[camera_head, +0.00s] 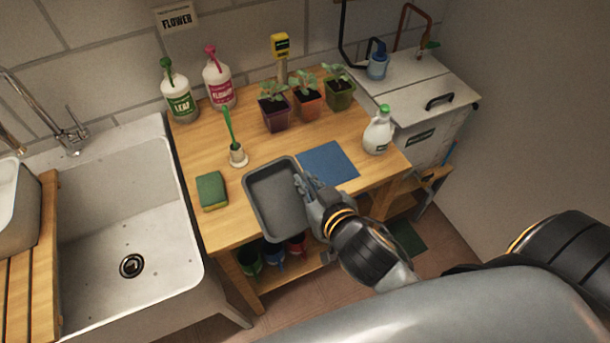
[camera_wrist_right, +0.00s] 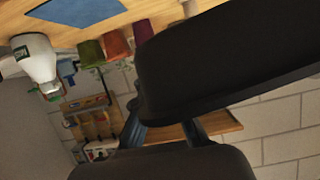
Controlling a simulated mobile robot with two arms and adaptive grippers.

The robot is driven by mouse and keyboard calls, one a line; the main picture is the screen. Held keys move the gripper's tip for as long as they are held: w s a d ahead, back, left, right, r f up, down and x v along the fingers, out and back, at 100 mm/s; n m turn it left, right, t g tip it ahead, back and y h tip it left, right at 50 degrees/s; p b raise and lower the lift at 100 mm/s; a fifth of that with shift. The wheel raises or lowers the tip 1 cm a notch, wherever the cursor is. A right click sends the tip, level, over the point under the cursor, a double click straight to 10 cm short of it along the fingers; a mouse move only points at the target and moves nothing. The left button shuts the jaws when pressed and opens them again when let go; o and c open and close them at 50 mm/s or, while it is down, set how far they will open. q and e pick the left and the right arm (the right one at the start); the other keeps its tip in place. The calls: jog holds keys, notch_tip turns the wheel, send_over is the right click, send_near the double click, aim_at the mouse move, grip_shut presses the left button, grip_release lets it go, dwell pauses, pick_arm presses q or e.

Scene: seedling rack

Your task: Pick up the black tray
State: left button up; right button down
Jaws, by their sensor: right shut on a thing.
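The black tray (camera_head: 271,205) is a shallow, empty rectangular tray in the middle of the wooden table in the head view. Its near end reaches the table's front edge. I cannot tell whether it rests on the top or is slightly raised. My right gripper (camera_head: 301,186) is at the tray's right side and is shut on its rim. The hand covers part of that side. In the right wrist view, large dark shapes fill much of the picture, and the grip itself cannot be made out. My left gripper is not in view.
Several potted seedlings (camera_head: 307,105) stand behind. A sink (camera_head: 125,230) is left.

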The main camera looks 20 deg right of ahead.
jog(key=shift+s+a+r, duration=0.2)
jog(key=shift+s+r, duration=0.05)
jog(key=shift+s, duration=0.25)
jog(key=shift+s+a+r, duration=0.15)
jog(key=shift+s+r, duration=0.1)
jog(key=shift+s, duration=0.25)
dwell(1.8)
